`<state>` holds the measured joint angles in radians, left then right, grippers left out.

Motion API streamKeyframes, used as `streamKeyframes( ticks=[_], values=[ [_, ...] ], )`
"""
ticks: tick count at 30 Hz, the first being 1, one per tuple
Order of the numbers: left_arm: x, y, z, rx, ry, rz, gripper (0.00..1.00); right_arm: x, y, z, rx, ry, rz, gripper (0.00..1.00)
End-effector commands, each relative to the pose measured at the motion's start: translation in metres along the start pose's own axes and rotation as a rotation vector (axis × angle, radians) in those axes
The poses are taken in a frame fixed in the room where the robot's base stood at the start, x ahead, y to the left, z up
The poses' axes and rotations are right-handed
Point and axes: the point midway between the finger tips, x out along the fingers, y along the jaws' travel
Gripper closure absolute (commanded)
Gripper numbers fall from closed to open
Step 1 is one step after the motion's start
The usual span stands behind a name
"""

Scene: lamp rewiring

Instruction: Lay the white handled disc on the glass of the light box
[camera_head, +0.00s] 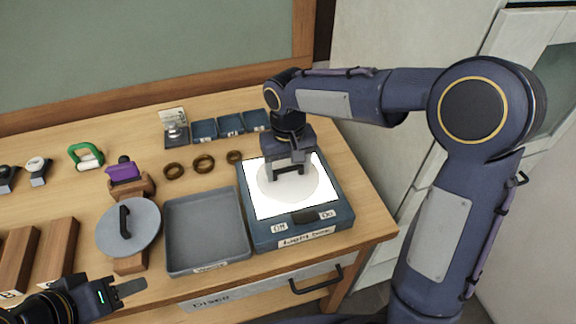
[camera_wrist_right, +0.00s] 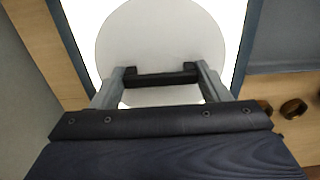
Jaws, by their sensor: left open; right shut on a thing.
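The white disc (camera_head: 268,190) is over the bright glass (camera_head: 258,208) of the blue light box (camera_head: 345,208), inside the glass's outline as far as I see. It looks level and on or very near the glass; I cannot tell whether it touches. My right gripper (camera_head: 289,172) is above it, shut on its handle. In the right wrist view the disc (camera_wrist_right: 160,40) has a black handle (camera_wrist_right: 162,78) between the fingers of the right gripper (camera_wrist_right: 163,84). My left gripper (camera_head: 130,288) is at the lower left, open and away from the disc.
A grey disc (camera_head: 143,231) with a black handle rests on a wooden stand, beside an empty grey tray (camera_head: 207,232). Brown rings (camera_head: 204,163), a purple block (camera_head: 123,172), a green-handled item (camera_head: 86,155) and small blue trays (camera_head: 230,124) stand behind. A drawer is below the table's front edge.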

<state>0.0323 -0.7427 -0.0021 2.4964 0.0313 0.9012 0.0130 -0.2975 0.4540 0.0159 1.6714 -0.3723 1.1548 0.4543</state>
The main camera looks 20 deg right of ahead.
Motion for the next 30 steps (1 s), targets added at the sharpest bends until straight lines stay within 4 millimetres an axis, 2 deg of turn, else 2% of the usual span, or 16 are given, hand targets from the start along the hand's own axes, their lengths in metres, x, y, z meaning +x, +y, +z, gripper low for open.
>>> streamKeyframes(
  ticks=[15, 16, 21, 26, 28, 30],
  values=[
    [0.0028, -0.0013, 0.0014, 0.0, 0.0, 0.0, 0.56, 0.0056, 0.0, 0.0, 0.0, 0.0, 0.0, 0.59],
    [0.0025, -0.0011, 0.0012, 0.0, 0.0, 0.0, 0.56, 0.0051, 0.0, 0.0, 0.0, 0.0, 0.0, 0.27],
    [0.0024, -0.0011, 0.0012, 0.0, 0.0, 0.0, 0.56, 0.0051, 0.0, 0.0, 0.0, 0.0, 0.0, 0.06],
    [0.0024, -0.0011, 0.0012, 0.0, 0.0, 0.0, 0.56, 0.0051, 0.0, 0.0, 0.0, 0.0, 0.0, 0.06],
    [0.0025, -0.0011, 0.0013, 0.0, 0.0, 0.0, 0.56, 0.0054, 0.0001, 0.0002, 0.0, -0.001, 0.0, 0.01],
    [0.0025, -0.0011, 0.0013, 0.0, 0.0, 0.0, 0.56, 0.0054, 0.0001, 0.0002, 0.0, -0.001, 0.0, 0.0]
  ],
)
